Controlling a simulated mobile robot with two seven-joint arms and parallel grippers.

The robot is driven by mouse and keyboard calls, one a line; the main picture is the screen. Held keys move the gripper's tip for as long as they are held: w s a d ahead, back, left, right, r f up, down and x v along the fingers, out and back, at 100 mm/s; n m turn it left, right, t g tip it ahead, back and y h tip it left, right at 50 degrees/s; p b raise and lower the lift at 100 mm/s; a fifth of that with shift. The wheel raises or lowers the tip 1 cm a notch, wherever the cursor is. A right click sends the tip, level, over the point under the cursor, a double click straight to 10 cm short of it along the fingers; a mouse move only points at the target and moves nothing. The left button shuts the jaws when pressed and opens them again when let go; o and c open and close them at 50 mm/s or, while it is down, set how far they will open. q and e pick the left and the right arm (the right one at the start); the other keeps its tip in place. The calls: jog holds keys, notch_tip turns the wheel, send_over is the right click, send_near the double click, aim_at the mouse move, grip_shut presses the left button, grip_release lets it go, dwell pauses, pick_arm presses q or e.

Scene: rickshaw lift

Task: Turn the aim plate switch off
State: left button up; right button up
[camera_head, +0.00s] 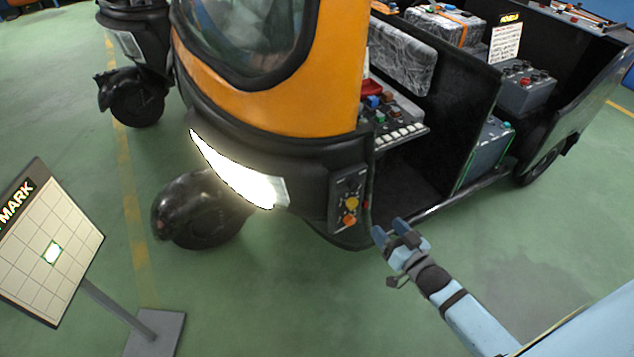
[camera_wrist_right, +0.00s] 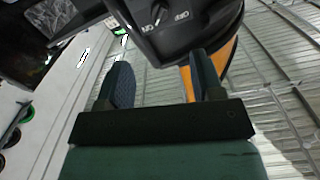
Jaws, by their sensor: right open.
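The aim plate (camera_head: 50,240) stands at the left in the head view, a tilted board with a pale grid, one bright square and the word MARK. A small dark control panel (camera_head: 346,196) sits on the rickshaw's front side, with yellow and orange knobs. I cannot tell which control is the aim plate switch. My right gripper (camera_head: 391,234) is open and empty, just right of and below the panel. In the right wrist view, a black panel with a small switch (camera_wrist_right: 155,19) and white lettering shows beyond my open fingers, apart from them. My left gripper is not in view.
The orange and black rickshaw (camera_head: 345,60) fills the middle, its headlight (camera_head: 235,175) lit. A button console (camera_head: 390,118) lies inside its open side. The aim plate's grey base (camera_head: 155,335) stands on the floor.

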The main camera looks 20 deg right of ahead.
aim_at(357, 189)
jog(key=w, duration=0.9)
jog(key=w+a+p, duration=0.1)
jog(key=w, duration=0.4)
jog(key=shift+w+r, duration=0.15)
jog(key=shift+w, duration=0.1)
jog(key=c, duration=0.9)
